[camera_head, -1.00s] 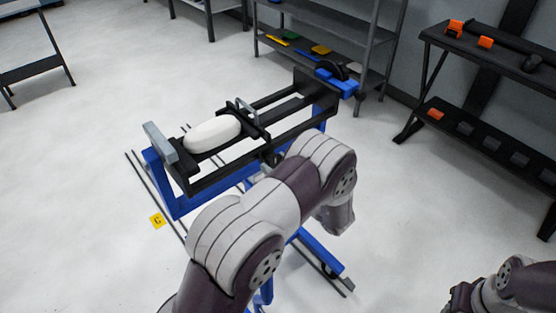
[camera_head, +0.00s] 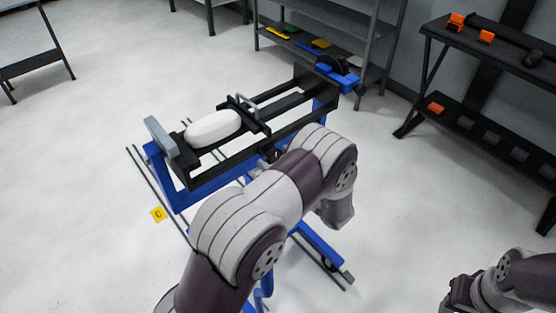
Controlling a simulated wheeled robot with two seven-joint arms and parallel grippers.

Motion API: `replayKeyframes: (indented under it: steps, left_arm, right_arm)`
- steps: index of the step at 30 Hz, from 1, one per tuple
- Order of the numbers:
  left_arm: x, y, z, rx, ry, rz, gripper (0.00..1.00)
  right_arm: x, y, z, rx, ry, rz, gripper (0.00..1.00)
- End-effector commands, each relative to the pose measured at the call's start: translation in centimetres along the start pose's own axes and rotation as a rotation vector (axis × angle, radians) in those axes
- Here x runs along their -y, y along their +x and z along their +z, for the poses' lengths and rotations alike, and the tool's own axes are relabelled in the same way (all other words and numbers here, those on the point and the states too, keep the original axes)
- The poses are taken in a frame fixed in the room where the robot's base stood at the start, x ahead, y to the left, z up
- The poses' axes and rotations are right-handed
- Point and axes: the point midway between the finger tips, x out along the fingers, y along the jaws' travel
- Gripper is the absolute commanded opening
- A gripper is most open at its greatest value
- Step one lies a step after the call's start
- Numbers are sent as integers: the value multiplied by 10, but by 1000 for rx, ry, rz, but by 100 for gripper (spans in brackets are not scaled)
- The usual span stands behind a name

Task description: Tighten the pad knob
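A black and blue clamp stand (camera_head: 225,172) stands in the middle of the floor. A white rounded pad (camera_head: 213,128) lies on it, between a grey tilted plate (camera_head: 160,136) and a crossbar with a grey handle (camera_head: 247,106). A small dark knob-like part (camera_head: 271,154) shows at the frame's near side, partly behind my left arm; I cannot tell if it is the pad knob. My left arm covers the stand's near side, and its fingertips cannot be made out. My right arm shows at the bottom right; its dark end is cut off and unclear.
A grey shelf (camera_head: 330,48) with coloured items stands behind. A black table (camera_head: 480,55) with orange items is at the right.

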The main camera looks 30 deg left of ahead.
Motion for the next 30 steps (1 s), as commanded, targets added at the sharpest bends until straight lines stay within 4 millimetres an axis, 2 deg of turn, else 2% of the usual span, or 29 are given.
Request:
replayKeyframes:
  steps: [4,7,15,19,24,30]
  left_arm:
    - [-1,-4,0,0,-1,2,75]
    - [-1,-17,0,-1,-2,4,75]
    - [-1,-88,1,0,-1,6,75]
    - [-1,-113,1,0,0,4,75]
    - [0,-127,0,0,0,1,75]
    - [0,-127,0,0,0,0,75]
  right_arm:
    - [0,0,0,0,0,0,38]
    - [0,1,0,0,0,0,38]
    - [0,6,1,0,0,0,38]
    - [0,7,1,0,0,0,38]
    - [0,8,1,0,0,0,38]
    - [0,8,1,0,0,0,38]
